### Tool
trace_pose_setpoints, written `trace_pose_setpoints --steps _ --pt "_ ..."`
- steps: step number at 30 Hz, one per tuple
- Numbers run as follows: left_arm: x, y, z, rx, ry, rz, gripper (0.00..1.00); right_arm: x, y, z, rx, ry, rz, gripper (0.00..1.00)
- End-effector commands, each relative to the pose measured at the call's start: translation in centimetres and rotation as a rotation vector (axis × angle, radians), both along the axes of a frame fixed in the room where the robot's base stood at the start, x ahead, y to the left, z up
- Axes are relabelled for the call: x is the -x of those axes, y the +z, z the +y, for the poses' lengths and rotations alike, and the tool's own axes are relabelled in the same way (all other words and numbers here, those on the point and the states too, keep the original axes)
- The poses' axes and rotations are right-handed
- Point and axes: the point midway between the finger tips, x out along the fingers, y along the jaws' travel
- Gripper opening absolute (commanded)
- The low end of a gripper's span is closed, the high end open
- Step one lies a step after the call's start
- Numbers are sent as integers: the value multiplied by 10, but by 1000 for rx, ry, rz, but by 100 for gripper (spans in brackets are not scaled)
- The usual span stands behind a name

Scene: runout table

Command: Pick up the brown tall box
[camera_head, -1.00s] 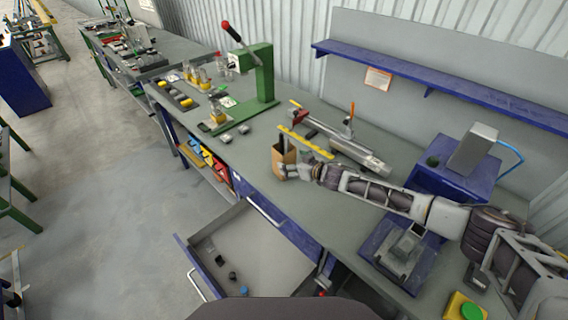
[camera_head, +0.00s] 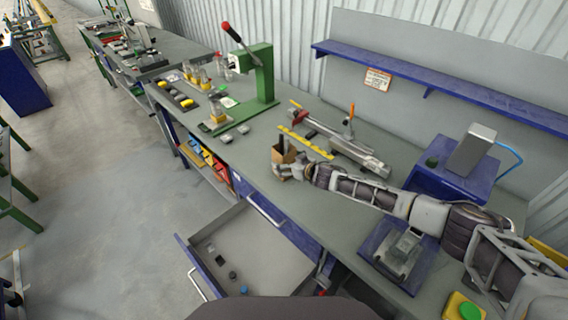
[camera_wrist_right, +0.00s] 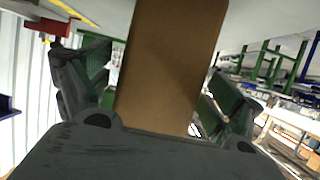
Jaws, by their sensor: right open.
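The brown tall box (camera_head: 282,157) stands on the grey workbench, left of the right gripper. In the right wrist view the brown box (camera_wrist_right: 170,65) fills the middle, between the two open fingers. My right gripper (camera_head: 292,170) is open around the box; part of the box is hidden behind its fingers in the head view. In the right wrist view the gripper (camera_wrist_right: 155,95) shows a finger on each side of the box, and the left one looks apart from it. My left gripper is not in view.
The workbench (camera_head: 262,183) has a green lever press (camera_head: 264,80) to the left. A yellow strip (camera_head: 305,143) and a grey clamp (camera_head: 340,140) lie just behind the box. An open drawer (camera_head: 245,255) juts out below the front edge.

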Motion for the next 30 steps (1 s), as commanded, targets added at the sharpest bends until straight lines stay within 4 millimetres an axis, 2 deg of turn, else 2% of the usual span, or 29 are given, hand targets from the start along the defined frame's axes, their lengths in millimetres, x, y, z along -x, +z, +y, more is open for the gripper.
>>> trace_pose_setpoints --steps 10,28,30 --pt "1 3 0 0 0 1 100 -13 -7 10 0 -1 0 92" --pt "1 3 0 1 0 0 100 -15 -8 12 0 -1 0 92" --pt "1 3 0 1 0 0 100 -15 -8 12 0 -1 0 84"
